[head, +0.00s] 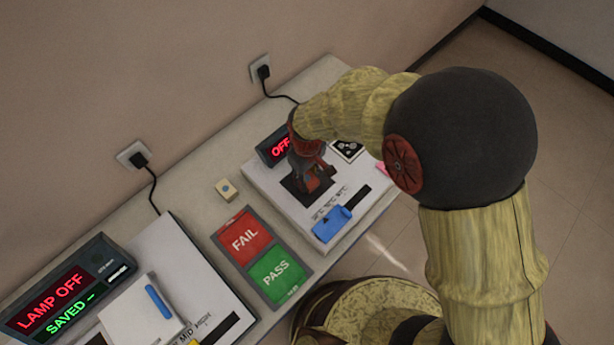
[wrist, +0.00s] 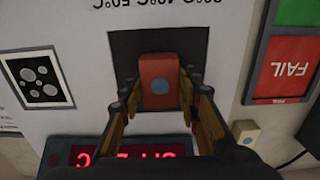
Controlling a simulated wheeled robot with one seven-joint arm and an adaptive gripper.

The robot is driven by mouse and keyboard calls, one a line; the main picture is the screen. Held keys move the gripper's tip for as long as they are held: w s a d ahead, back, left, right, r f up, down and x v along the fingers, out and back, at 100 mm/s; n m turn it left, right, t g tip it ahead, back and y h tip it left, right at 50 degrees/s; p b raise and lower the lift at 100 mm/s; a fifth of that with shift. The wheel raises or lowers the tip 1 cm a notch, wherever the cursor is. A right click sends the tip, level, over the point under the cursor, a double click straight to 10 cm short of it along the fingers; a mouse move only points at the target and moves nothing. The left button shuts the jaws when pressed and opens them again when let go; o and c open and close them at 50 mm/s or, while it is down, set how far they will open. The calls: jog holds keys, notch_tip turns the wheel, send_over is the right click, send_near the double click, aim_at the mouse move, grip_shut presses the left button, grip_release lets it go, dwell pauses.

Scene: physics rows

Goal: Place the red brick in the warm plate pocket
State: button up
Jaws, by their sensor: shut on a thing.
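The red brick (wrist: 159,80), with a blue dot on its face, is between the fingers of my gripper (wrist: 160,95) in the wrist view. My gripper is shut on it. The brick overlaps the dark square pocket (wrist: 125,50) of the white warm plate unit (wrist: 80,105); I cannot tell whether it touches the pocket floor. In the head view my gripper (head: 312,178) points down over the dark pocket (head: 294,188), and the brick is hard to make out there.
Cables run to wall sockets.

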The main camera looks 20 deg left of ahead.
aim_at(307, 178)
jog(key=o, duration=1.3)
jog(key=shift+r, duration=0.1)
notch_tip(307, 178, up, 12)
jog(key=p, duration=0.2)
jog(key=shift+p, duration=0.3)
jog(key=w+d+r+m+t+y, duration=0.15)
jog(key=d+r+m, duration=0.35)
jog(key=d+r, duration=0.85)
jog(key=s+d+r+m+t, duration=0.1)
jog(key=s+d+r+m, duration=0.1)
jog(key=d, duration=0.4)
jog(key=s+d+r+m+t+h, duration=0.1)
jog(key=s+d+r+m, duration=0.2)
jog(key=s+d, duration=0.2)
jog(key=s+d+r+m+t, duration=0.2)
jog(key=s+d, duration=0.1)
jog(key=d, duration=0.4)
jog(key=shift+s+d+r+m+h, duration=0.15)
jog(key=shift+d+r+m+h, duration=0.15)
jog(key=shift+d, duration=0.1)
